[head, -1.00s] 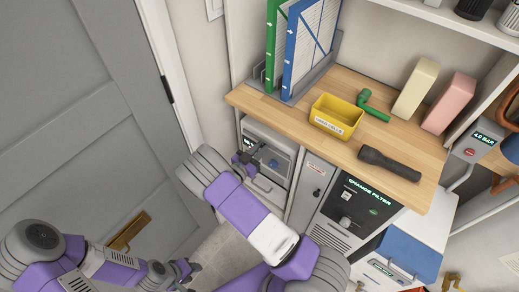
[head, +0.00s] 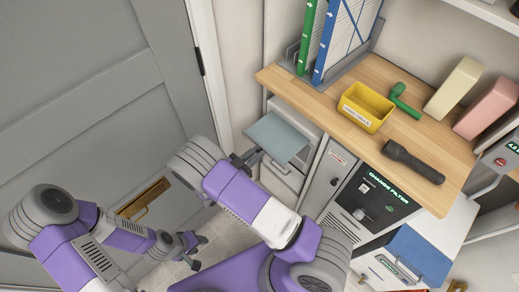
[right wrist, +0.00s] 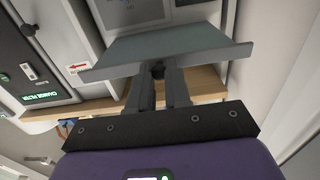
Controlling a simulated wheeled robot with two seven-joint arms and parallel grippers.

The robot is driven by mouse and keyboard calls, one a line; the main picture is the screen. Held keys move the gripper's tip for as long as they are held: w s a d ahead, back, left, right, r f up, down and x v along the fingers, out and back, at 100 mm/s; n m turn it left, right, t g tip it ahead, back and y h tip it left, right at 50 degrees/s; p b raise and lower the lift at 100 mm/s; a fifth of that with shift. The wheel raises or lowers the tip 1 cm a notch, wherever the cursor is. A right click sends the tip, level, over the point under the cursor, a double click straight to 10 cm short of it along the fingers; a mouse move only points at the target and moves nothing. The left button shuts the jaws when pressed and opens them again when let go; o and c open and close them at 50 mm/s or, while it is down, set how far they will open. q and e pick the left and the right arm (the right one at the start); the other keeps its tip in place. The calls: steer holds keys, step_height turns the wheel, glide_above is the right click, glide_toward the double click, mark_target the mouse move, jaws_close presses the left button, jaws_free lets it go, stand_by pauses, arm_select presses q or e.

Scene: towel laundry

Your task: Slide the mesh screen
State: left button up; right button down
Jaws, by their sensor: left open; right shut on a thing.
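The mesh screen (head: 278,138) is a flat grey-teal panel sticking out of the front of the white cabinet unit under the wooden counter. It also shows in the right wrist view (right wrist: 165,46) as a wide, thin plate. My right gripper (head: 246,159) is shut on its near edge; the fingers (right wrist: 159,72) meet at the middle of that edge in the right wrist view. Whether the screen's far edge is still inside the unit is hard to tell. My left gripper (head: 195,251) is open and empty, low in front of the grey door, away from the screen.
The wooden counter (head: 375,90) holds a yellow bin (head: 366,106), a black flashlight (head: 412,161), a green pipe piece (head: 400,101) and upright framed filters. A panel (head: 367,203) reading "CHANGE FILTER" is right of the unit. A grey door (head: 90,80) stands left.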

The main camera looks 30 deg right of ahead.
steer(key=c, duration=1.1)
jaws_free()
steer(key=shift+o, duration=0.2)
steer(key=p+v, duration=0.1)
steer(key=v, duration=0.6)
steer(key=shift+a, duration=0.25)
